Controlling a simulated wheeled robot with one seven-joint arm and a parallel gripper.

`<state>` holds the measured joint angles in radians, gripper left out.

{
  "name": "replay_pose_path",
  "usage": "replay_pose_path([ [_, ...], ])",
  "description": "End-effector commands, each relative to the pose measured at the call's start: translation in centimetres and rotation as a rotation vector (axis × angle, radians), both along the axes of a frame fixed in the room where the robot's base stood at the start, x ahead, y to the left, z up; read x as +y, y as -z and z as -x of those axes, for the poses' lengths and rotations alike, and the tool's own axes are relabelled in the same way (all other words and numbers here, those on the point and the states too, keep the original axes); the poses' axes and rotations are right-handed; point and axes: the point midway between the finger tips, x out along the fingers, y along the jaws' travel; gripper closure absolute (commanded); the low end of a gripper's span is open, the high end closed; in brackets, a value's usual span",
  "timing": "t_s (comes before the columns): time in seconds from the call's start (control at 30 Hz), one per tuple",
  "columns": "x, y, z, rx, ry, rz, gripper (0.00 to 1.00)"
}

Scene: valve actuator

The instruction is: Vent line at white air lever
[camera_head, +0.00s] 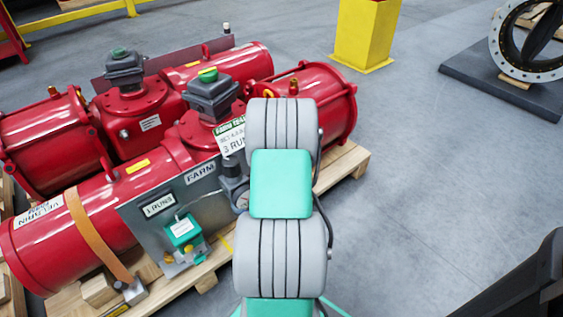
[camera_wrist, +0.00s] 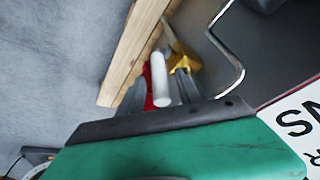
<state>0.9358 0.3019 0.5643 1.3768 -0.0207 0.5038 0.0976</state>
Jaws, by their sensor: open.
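In the wrist view a white, round-ended lever (camera_wrist: 160,78) stands between the two grey fingers of my gripper (camera_wrist: 160,86). The fingers are apart, one on each side of the lever, with narrow gaps; I cannot tell whether either touches it. A red part (camera_wrist: 149,101) shows beside the lever's lower left side. A yellow-gold fitting (camera_wrist: 182,60) lies just behind the lever and right finger. A green body with a black edge fills the bottom and hides the finger bases. In the head view my arm hides the lever, and I cannot make out my gripper there.
Red valve actuators (camera_head: 135,190) lie on a wooden pallet (camera_head: 345,165). A grey panel (camera_head: 150,232) carries a green box (camera_head: 183,230). In the wrist view a bent metal rod (camera_wrist: 236,62) runs right of the lever.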

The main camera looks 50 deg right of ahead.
Motion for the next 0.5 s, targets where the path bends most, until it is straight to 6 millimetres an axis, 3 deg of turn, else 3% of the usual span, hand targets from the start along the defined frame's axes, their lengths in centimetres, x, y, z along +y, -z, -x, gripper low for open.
replay_pose_path([
  [0.03,-0.24,1.17,-0.22,0.001,0.0,-0.001,0.59],
  [0.13,-0.58,1.97,-0.52,0.0,-0.001,0.001,0.59],
  [0.4,-0.7,2.09,-0.63,0.0,-0.001,0.001,0.59],
  [0.5,-0.69,2.09,-0.63,0.0,-0.001,0.001,0.65],
])
